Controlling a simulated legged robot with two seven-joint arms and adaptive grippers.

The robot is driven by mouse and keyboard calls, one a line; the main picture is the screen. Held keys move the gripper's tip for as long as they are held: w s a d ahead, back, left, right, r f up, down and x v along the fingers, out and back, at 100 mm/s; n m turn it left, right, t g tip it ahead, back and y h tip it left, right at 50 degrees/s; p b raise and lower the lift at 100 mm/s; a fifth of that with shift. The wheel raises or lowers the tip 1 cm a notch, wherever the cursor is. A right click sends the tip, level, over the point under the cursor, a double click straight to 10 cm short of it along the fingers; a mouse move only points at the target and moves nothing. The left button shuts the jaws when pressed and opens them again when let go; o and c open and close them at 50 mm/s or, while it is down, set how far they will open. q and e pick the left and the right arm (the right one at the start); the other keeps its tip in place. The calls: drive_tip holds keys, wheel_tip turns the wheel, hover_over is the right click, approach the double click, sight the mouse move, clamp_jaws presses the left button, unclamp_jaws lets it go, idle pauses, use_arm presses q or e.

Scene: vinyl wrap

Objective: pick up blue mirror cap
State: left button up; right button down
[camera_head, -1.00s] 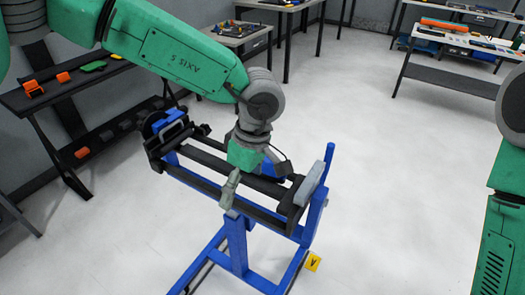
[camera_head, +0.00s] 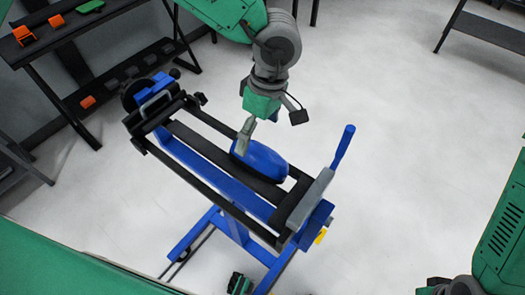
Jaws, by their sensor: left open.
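The blue mirror cap (camera_head: 262,163) is a smooth, rounded shell. It lies on the dark bars of the blue and black stand (camera_head: 218,152), nearer the stand's right end. My left gripper (camera_head: 257,129) is open over the cap's far left end. One grey finger reaches down in front of that end; I cannot tell whether it touches. The other finger is mostly hidden behind the green gripper body. Part of my right arm shows at the right edge; its gripper does not show clearly.
A blue upright handle (camera_head: 343,147) and a grey end block (camera_head: 309,200) stand at the stand's right end. A dark shelf table (camera_head: 95,38) with orange and green parts is at the upper left. White floor (camera_head: 400,130) is clear to the right.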

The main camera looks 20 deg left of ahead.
sight(263, 152)
use_arm(q)
drive_tip(key=f, duration=0.4)
drive_tip(key=shift+w+d, duration=0.2)
drive_tip(key=shift+d+f, duration=0.2)
drive_tip(key=shift+f, duration=0.05)
drive_tip(key=shift+s+d+f, duration=0.1)
drive_tip(key=shift+d+f, duration=0.05)
drive_tip(key=shift+f, duration=0.15)
drive_tip(key=f, duration=0.3)
drive_tip(key=shift+s+a+f+p, duration=0.25)
drive_tip(key=shift+s+a+p, duration=0.05)
drive_tip(key=shift+s, duration=0.05)
drive_tip(key=shift+w+a+f, duration=0.1)
drive_tip(key=shift+a+f, duration=0.3)
drive_tip(key=shift+d, duration=0.25)
drive_tip(key=c, duration=1.4)
drive_tip(key=shift+d+r, duration=0.1)
drive_tip(key=shift+d, duration=0.1)
drive_tip(key=shift+c, duration=0.5)
